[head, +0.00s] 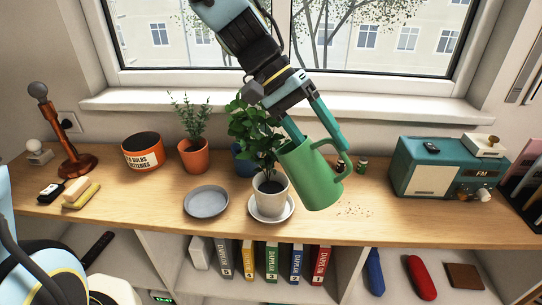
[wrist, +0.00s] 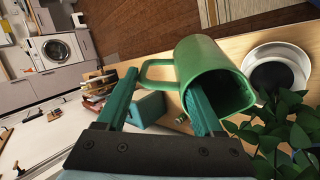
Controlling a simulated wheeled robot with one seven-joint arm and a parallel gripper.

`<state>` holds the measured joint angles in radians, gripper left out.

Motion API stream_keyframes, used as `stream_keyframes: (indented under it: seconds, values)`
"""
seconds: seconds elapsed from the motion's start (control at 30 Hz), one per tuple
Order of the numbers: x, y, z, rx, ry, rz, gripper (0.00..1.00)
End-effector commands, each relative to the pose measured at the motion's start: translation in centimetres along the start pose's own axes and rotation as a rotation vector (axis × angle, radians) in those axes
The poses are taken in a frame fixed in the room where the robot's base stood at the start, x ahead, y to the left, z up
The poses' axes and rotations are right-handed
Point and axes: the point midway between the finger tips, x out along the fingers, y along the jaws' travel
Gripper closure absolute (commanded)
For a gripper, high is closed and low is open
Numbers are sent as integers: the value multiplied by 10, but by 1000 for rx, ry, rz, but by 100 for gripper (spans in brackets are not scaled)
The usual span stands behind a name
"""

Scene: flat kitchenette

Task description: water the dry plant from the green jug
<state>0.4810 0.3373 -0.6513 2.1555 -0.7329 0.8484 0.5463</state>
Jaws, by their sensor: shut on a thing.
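The green jug (head: 318,178) is held in the air above the counter, tilted a little with its mouth towards the upper left. My gripper (head: 320,142) is shut on its rim side. In the wrist view one finger reaches inside the mouth of the jug (wrist: 212,62) and the other is outside, near the handle. A smaller plant (head: 190,118) in a terracotta pot stands further left. I cannot tell which soil is dry. No water shows.
A labelled orange-and-black pot (head: 142,152) and a lamp (head: 72,150) stand left. A teal radio (head: 440,168) stands right. Crumbs (head: 354,210) lie beside the jug.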

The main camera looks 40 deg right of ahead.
Motion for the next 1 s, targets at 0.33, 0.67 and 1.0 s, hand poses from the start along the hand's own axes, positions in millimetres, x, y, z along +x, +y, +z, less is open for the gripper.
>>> stream_keyframes:
  seconds: [0.33,0.67,1.0]
  values:
    - [0,0,0,0,0,0,100]
    - [0,1,0,1,0,0,100]
    - [14,5,0,3,-5,-98,100]
